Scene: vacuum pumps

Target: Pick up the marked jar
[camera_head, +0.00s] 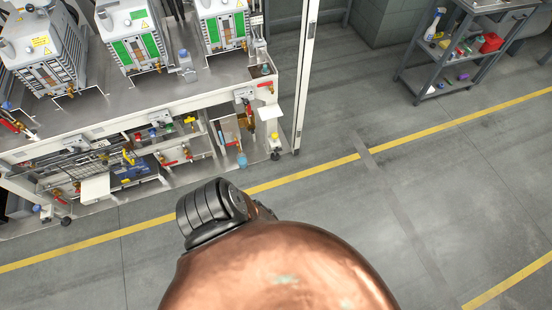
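No jar with a clear mark can be made out. A small light-blue, jar-like container (242,160) is at the lower right end of the white workbench. A small dark container (265,69) stands on the benchtop's right corner. Both are too small to tell whether they bear a mark. Neither of my grippers shows; only a copper-coloured part of my own body with a black ribbed joint fills the bottom middle.
The white workbench (150,121) with several vacuum pumps (135,45) on top stands at the left. A grey shelf cart (462,75) with a red bin (491,42) is at the upper right. The grey floor with yellow lines is clear at the right.

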